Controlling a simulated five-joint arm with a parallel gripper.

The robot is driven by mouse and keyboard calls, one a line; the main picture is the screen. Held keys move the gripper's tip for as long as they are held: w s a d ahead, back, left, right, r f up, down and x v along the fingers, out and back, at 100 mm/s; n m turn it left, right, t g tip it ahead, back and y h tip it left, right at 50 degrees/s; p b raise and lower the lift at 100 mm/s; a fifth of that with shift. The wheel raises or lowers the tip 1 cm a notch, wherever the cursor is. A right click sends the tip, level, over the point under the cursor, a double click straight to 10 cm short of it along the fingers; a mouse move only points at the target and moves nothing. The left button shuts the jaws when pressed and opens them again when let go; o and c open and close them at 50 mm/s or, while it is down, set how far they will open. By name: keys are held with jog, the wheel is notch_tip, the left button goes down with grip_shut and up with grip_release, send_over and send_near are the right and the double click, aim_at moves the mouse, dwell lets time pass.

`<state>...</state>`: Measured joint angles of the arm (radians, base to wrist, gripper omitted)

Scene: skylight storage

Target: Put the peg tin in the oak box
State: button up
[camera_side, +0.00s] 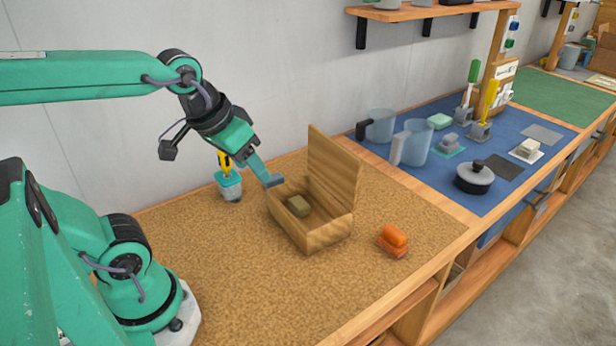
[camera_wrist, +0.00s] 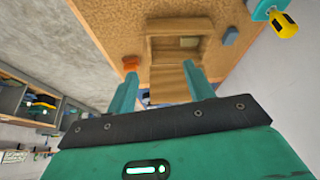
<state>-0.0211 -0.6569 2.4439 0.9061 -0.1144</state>
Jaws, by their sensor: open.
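The oak box (camera_side: 325,237) stands on the cork-coloured worktop with its lid raised. It also shows in the wrist view (camera_wrist: 172,84), its lid between and beyond my fingers. A small olive-green block (camera_side: 298,206), probably the peg tin, lies inside on the box floor; it shows in the wrist view (camera_wrist: 189,42). My gripper (camera_side: 268,178) is above and to the left of the box in the side view. In the wrist view its fingers (camera_wrist: 163,82) are apart with nothing held. A grey-blue block (camera_wrist: 230,35) sits beside the box, partly hidden by my fingers in the side view.
An orange item (camera_side: 393,240) is right of the box. A teal holder (camera_side: 229,186) with a yellow-handled tool stands left, near the wall. A blue mat (camera_side: 455,180) bears jugs, a lidded pot (camera_side: 474,178) and brushes. The front worktop is clear.

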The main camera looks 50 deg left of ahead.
jog(key=shift+s+d+f+m, duration=0.1)
jog(key=shift+s+d+m, duration=0.15)
jog(key=shift+s+m, duration=0.6)
